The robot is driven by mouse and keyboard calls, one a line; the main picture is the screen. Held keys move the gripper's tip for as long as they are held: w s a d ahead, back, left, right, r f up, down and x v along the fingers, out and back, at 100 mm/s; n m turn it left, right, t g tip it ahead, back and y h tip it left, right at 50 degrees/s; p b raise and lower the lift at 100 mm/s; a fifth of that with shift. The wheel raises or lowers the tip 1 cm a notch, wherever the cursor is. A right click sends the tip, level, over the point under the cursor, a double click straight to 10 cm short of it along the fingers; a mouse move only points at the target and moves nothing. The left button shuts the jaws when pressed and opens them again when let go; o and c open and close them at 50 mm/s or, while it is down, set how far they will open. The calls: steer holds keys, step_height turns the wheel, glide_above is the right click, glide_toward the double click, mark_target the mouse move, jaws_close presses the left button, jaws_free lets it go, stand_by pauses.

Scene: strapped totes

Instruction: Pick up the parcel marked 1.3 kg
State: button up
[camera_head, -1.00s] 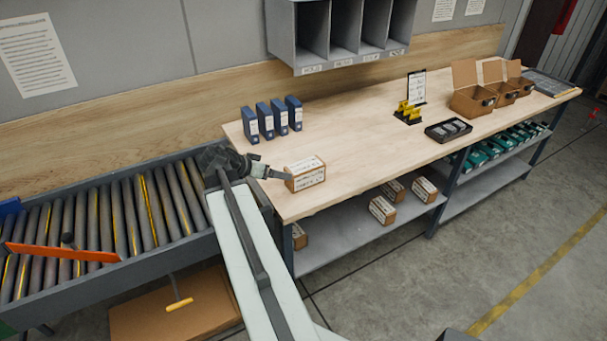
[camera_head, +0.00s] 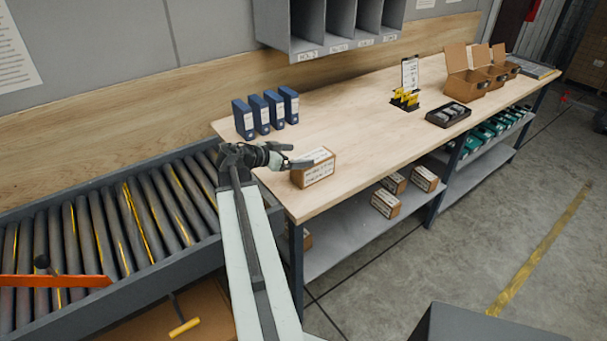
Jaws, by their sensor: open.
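A brown cardboard parcel (camera_head: 318,174) with white printed labels sits on the near left end of the wooden workbench (camera_head: 370,140). Its print is too small to read, so I cannot tell its weight mark. My gripper (camera_head: 298,156) is open, with its two fingers pointing right at the parcel's upper left side. One finger overlaps the parcel's top edge in the picture; I cannot tell whether it touches. More labelled parcels lie on the shelf under the bench: one at the left (camera_head: 385,203), one behind it (camera_head: 394,183) and one at the right (camera_head: 425,178). Another is partly hidden by the bench leg.
Several blue binders (camera_head: 266,113) stand behind the parcel. A roller conveyor (camera_head: 110,235) with an orange bar (camera_head: 55,281) adjoins the bench at left. A black tray (camera_head: 448,115), a yellow holder (camera_head: 405,98) and open brown boxes (camera_head: 468,88) stand farther right. The bench middle is clear.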

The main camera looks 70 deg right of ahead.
mark_target(312, 157)
steer(key=shift+b+x, duration=0.5)
steer(key=shift+x, duration=0.8)
steer(key=s+d+f+b, duration=0.2)
steer(key=d, duration=0.1)
steer(key=shift+s+f+b, duration=0.2)
steer(key=shift+f+b, duration=0.15)
steer(key=shift+f, duration=0.05)
steer(key=shift+s+d, duration=0.15)
steer(key=shift+d, duration=0.1)
steer(key=shift+r, duration=0.1)
steer(key=shift+c, duration=0.3)
jaws_close()
